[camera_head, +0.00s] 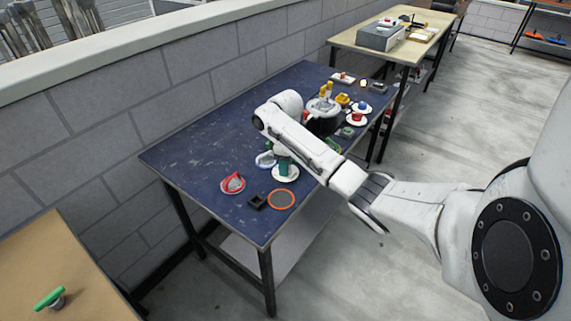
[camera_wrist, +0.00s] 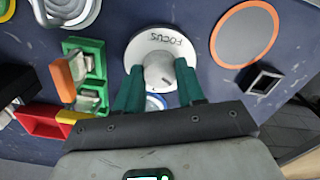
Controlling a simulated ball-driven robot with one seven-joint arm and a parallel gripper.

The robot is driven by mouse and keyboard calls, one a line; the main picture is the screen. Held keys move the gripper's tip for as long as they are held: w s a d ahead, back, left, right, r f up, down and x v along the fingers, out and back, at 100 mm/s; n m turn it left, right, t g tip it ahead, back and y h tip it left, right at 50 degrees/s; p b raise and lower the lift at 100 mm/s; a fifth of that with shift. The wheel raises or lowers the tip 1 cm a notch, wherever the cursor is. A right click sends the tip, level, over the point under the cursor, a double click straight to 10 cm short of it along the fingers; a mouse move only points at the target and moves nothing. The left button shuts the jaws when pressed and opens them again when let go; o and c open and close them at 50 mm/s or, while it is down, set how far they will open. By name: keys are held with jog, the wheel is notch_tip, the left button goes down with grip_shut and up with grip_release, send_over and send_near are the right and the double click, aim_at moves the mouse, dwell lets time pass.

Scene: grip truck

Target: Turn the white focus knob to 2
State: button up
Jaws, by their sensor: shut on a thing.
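The white focus knob (camera_wrist: 160,72) stands on a round white plate (camera_wrist: 143,43) marked FOCUS, which reads upside down in the wrist view. A short dark mark shows on the knob. My gripper (camera_wrist: 159,67) has one green finger on each side of the knob and is shut on it. In the head view the white plate (camera_head: 287,177) lies near the front edge of the blue table, with my gripper (camera_head: 284,166) over it. The knob is hidden there by the fingers. I cannot make out a number 2 on the plate.
On the blue table (camera_head: 195,155), an orange-rimmed disc (camera_wrist: 245,35) and a dark square box (camera_wrist: 263,80) lie beside the plate. A green block with an orange lever (camera_wrist: 85,75) sits on the other side. Several more items stand farther back. The table's left part is bare.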

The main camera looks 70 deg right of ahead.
jog(key=shift+r+m+p, duration=0.15)
jog(key=shift+m+p, duration=0.75)
jog(key=shift+p, duration=0.2)
jog(key=m+p, duration=0.3)
jog(key=shift+a+m, duration=0.1)
jog(key=shift+m, duration=0.2)
jog(key=m+p, duration=0.2)
jog(key=m, duration=0.4)
jog(key=shift+p, duration=0.3)
jog(key=shift+m, duration=0.3)
jog(key=o, duration=1)
jog(key=shift+o, duration=0.2)
notch_tip(320, 180, up, 10)
jog(key=shift+r, duration=0.25)
